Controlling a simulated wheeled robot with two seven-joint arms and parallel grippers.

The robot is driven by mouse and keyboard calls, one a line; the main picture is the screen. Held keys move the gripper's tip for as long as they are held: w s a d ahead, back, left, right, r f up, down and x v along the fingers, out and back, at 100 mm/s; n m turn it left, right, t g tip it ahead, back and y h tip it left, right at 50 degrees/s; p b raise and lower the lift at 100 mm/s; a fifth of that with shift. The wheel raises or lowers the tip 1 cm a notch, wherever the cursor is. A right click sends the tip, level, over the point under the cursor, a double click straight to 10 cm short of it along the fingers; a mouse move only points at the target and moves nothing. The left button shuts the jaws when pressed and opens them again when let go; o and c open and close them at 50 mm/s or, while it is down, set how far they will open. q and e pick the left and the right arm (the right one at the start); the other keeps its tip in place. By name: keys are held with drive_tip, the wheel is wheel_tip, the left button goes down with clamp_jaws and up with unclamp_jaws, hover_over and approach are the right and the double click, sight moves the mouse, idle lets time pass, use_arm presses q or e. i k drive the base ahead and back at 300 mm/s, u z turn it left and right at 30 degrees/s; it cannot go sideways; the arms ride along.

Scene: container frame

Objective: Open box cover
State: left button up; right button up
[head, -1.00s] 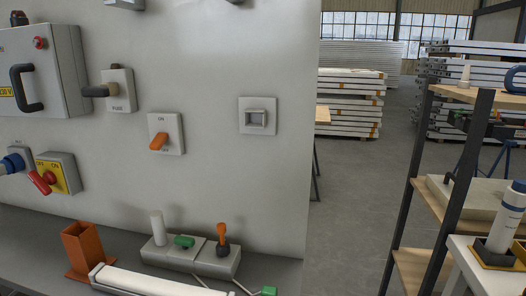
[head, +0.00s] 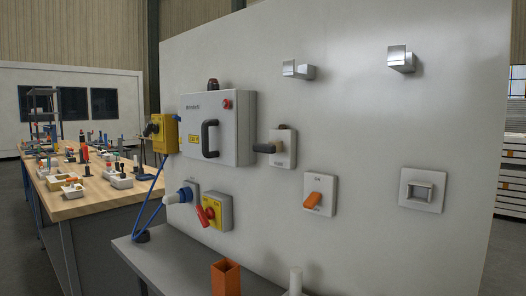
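The light grey box (head: 236,112) is mounted on the white panel, left of the middle in the head view. Its cover (head: 222,148) looks shut. A dark C-shaped handle (head: 210,139) stands out from the cover, with a red button (head: 227,104) at upper right and a yellow label at lower left. Neither of my grippers is in view.
Right of the box are a black-handled switch (head: 282,148), an orange switch (head: 313,201) and metal fittings. Below it are a blue plug (head: 186,194) and a red-handled yellow switch (head: 217,211). A grey ledge (head: 165,262) juts out below. A cluttered wooden table (head: 90,200) stands left.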

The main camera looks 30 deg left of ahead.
sight(198, 127)
drive_tip(key=u, duration=2.9)
drive_tip(key=i, duration=2.75)
drive_tip(key=z, duration=2.35)
